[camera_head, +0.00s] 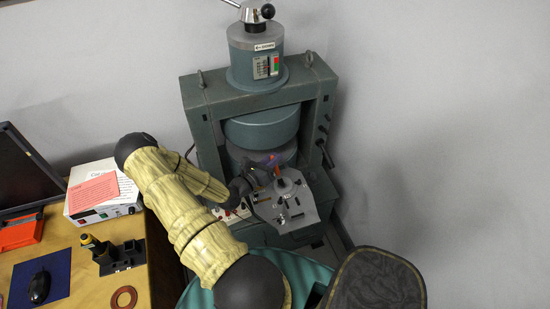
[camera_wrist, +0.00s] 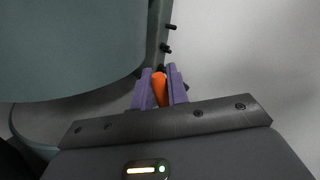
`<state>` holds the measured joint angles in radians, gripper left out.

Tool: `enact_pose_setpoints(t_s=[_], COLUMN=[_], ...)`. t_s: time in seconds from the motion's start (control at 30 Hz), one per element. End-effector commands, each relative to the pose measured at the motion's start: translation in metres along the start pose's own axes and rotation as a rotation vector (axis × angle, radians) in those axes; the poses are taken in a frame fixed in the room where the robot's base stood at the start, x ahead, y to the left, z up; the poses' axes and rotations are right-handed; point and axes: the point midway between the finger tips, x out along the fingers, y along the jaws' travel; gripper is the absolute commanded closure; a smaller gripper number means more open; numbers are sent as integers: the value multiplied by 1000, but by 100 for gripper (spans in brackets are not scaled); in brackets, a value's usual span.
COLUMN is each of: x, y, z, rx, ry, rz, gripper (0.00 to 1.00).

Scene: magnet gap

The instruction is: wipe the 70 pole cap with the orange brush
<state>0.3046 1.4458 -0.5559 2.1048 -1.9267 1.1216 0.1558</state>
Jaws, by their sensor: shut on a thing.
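The green-grey magnet stands at the back, with a round upper pole (camera_head: 262,131) over a lower round pole (camera_head: 237,157) and a gap between them. I cannot read a 70 on either pole, so I cannot tell which cap it is. My gripper (camera_head: 268,164) is at the front right of the gap. In the wrist view its purple fingers (camera_wrist: 160,82) are shut on the orange brush (camera_wrist: 160,90). The brush's orange handle also shows in the head view (camera_head: 277,172). Its tip is hidden or too small to tell, as is any contact with a cap.
A grey panel (camera_head: 300,212) with small dark parts sits in front of the magnet. The frame's right post (camera_head: 313,125) carries dark knobs. At left, a wooden table (camera_head: 85,290) holds a white box (camera_head: 118,203), a mouse (camera_head: 40,287) and a copper ring (camera_head: 124,297).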

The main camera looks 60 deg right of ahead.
Motion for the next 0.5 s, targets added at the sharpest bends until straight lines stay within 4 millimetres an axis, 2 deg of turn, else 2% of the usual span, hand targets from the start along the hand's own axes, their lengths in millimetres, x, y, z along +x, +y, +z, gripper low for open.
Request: enact_pose_setpoints(t_s=[0.3, 0.5], x=[-20, -21], y=[10, 11], z=[6, 6], rx=[0, 0], ry=[0, 1], rz=[2, 1], gripper=[100, 100])
